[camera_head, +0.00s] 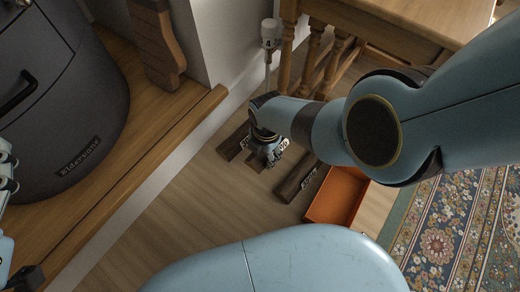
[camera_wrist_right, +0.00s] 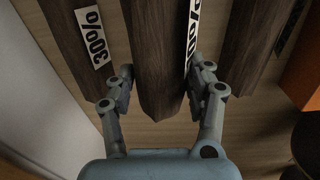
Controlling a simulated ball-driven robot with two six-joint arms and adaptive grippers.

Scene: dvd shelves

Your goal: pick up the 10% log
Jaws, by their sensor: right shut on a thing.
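Three dark wooden logs lie side by side on the floor. In the right wrist view, the middle log (camera_wrist_right: 152,60) is between the fingers of my right gripper (camera_wrist_right: 160,80), which is shut on it. Its white label is edge-on and only partly readable, ending in "0%". The log to the left (camera_wrist_right: 75,45) is labelled 30%. The log to the right (camera_wrist_right: 232,55) has a label I cannot read. In the head view, my right gripper (camera_head: 267,153) is low over the logs and hides most of the middle one. My left gripper (camera_head: 6,166) is cut off at the left edge.
An orange box (camera_head: 338,195) stands right of the logs, near a patterned rug (camera_head: 440,240). A wooden table (camera_head: 400,25) stands behind. A raised wooden ledge (camera_head: 150,140) with a dark rounded container (camera_head: 60,100) is on the left. Bare floor lies in front of the logs.

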